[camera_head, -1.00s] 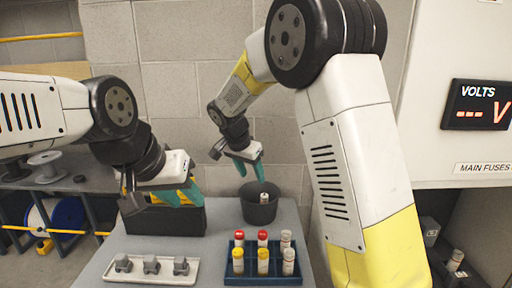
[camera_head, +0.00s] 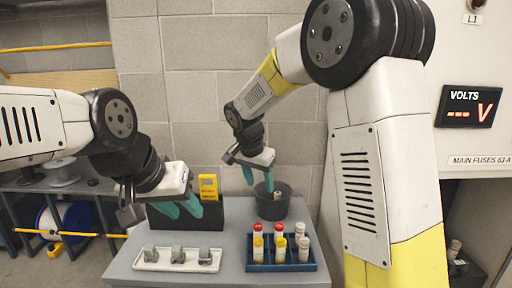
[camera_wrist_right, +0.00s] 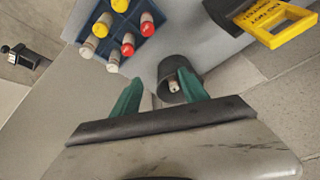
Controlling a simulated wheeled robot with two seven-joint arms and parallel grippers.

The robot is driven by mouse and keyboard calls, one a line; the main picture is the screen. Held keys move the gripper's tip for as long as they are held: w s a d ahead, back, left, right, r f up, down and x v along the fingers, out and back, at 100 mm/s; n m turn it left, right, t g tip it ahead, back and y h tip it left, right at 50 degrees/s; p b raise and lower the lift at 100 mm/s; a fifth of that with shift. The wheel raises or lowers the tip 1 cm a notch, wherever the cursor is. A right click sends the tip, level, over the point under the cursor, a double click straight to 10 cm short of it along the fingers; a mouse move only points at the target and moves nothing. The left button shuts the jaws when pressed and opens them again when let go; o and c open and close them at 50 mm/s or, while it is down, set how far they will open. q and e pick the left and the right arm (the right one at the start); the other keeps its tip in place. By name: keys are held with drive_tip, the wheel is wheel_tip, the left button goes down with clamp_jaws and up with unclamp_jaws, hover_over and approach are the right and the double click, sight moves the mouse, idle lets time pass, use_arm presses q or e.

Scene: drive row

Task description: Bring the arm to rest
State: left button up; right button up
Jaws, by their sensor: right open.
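My right gripper (camera_head: 258,178) is open and empty, above the dark round bin (camera_head: 272,212) at the back of the grey table (camera_head: 230,273). In the right wrist view its teal fingers (camera_wrist_right: 157,92) stand apart with the bin (camera_wrist_right: 180,70) beyond them. A pale cylinder (camera_head: 277,196) is in the bin. My left gripper (camera_head: 181,207) is open, its fingers apart in front of the black box (camera_head: 213,216), hiding part of it. No object shows between its fingers.
A blue rack (camera_head: 286,267) holds several red-topped, yellow-topped and pale cylinders. A white tray (camera_head: 176,267) with grey blocks lies front left. A yellow-handled item (camera_head: 208,187) stands in the black box. A cabinet with a volts display (camera_head: 470,106) is at right.

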drive_tip(key=s+d+r+n+y, duration=0.1)
drive_tip(key=s+d, duration=0.3)
drive_tip(key=s, duration=0.4)
drive_tip(key=s+d+r+n+t+y, duration=0.1)
drive_tip(key=s+d+r+n, duration=0.2)
drive_tip(key=s, duration=0.5)
drive_tip(key=s+d+r+n+t+y, duration=0.1)
drive_tip(key=s+d+r+n+y, duration=0.1)
drive_tip(key=s+d, duration=0.4)
drive_tip(key=s+r, duration=0.1)
drive_tip(key=s, duration=0.1)
drive_tip(key=shift+s+d+r+n, duration=0.15)
drive_tip(key=shift+s+r+n, duration=0.15)
drive_tip(key=shift+n, duration=0.1)
